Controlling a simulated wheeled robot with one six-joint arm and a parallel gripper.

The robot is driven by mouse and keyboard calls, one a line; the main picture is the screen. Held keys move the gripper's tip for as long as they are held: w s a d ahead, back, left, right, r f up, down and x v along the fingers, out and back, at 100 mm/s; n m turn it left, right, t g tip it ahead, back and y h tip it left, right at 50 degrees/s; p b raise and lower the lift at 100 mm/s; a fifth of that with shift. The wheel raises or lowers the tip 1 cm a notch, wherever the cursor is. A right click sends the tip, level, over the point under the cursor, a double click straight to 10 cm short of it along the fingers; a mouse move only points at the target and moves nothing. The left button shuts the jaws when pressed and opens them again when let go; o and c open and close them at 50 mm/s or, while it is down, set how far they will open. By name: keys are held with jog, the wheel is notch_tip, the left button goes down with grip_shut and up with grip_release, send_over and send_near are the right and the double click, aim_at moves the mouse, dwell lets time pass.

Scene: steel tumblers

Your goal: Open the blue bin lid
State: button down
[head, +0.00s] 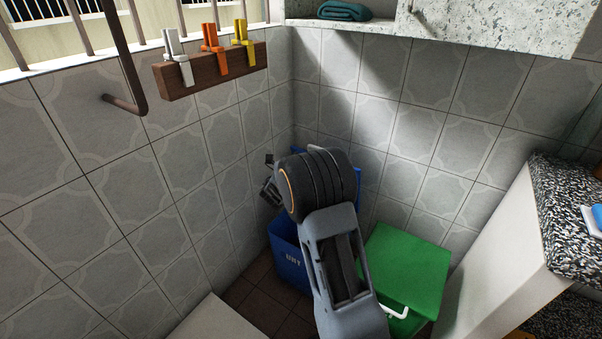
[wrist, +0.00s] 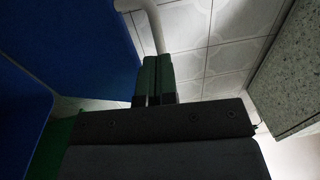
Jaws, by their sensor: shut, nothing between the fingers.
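The blue bin (head: 288,250) stands in the tiled corner, with white lettering on its front, partly hidden behind my arm. A blue panel, which looks like its lid (head: 357,182), shows behind my arm, above the bin's body and tilted up near the back wall. In the wrist view the lid (wrist: 85,35) is a large blue surface at upper left, with a pale handle (wrist: 152,25) at its edge. My gripper (wrist: 153,62) is shut and empty, its fingertips close to the handle; touching or apart I cannot tell. In the head view my gripper (head: 267,185) shows left of the wrist.
A green bin (head: 408,265) with a white handle stands right of the blue bin, its lid down. A counter (head: 568,215) is at the right. A wooden rack (head: 212,70) with coloured clips hangs on the left wall. A shelf (head: 470,35) juts out above.

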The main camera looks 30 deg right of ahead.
aim_at(319, 148)
jog(key=shift+b+x, duration=0.55)
jog(key=shift+x, duration=1.05)
jog(key=shift+d+r+p, duration=0.1)
jog(key=shift+r+p, duration=0.1)
jog(key=shift+p, duration=0.15)
jog(key=w+d+r+g+y+p, duration=0.2)
jog(key=w+d+p, duration=0.3)
jog(key=d+p, duration=0.4)
jog(key=y+p, duration=0.1)
jog(key=p, duration=0.5)
jog(key=shift+w+d+y, duration=0.15)
jog(key=shift+d+y, duration=0.05)
jog(key=shift+y, duration=0.1)
